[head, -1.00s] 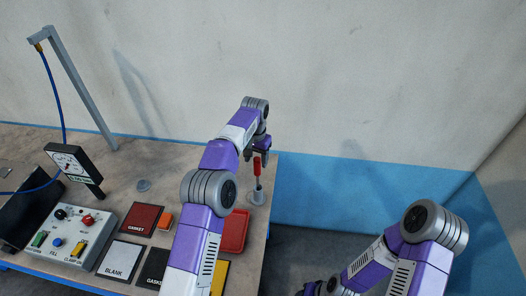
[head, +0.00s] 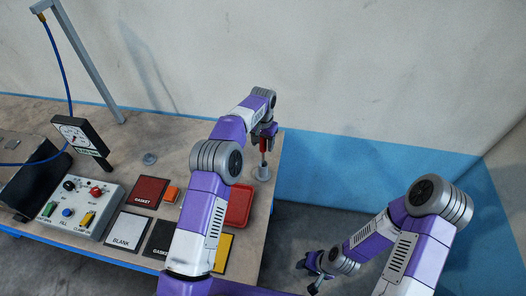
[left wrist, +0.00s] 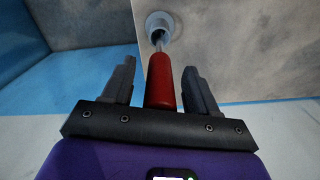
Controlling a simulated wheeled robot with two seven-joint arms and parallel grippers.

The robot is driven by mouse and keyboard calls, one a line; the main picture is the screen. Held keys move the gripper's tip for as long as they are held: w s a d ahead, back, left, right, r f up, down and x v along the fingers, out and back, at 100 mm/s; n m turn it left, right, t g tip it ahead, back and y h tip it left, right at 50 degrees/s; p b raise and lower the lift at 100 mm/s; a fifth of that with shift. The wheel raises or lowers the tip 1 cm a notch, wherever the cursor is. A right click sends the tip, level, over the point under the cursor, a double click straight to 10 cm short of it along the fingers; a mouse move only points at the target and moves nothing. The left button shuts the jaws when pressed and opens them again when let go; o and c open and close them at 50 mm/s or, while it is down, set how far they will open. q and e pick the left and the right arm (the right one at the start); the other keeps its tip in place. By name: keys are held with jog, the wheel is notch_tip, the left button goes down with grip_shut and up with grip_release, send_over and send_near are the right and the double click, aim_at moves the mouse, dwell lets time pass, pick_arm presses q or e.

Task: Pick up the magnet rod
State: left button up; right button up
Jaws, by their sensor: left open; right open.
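The magnet rod (head: 263,145) has a red handle and a thin metal shaft. It stands upright in a round grey holder (head: 262,174) near the right end of the table. My left gripper (head: 264,134) is open at the handle. In the left wrist view the red handle (left wrist: 161,82) lies between the two dark fingers of my left gripper (left wrist: 166,80), with a gap visible on each side. The shaft runs into the holder (left wrist: 159,24) beyond. My right gripper (head: 312,266) is open and empty, low beside the table's right edge.
A red tray (head: 238,207) lies left of the holder. Gasket and blank plates (head: 127,230), a control box (head: 80,205), a gauge (head: 80,135) and a post (head: 80,60) with a blue hose are further left. The wall is behind.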

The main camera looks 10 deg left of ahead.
pick_arm(q)
jog(key=shift+c, duration=0.3)
grip_shut()
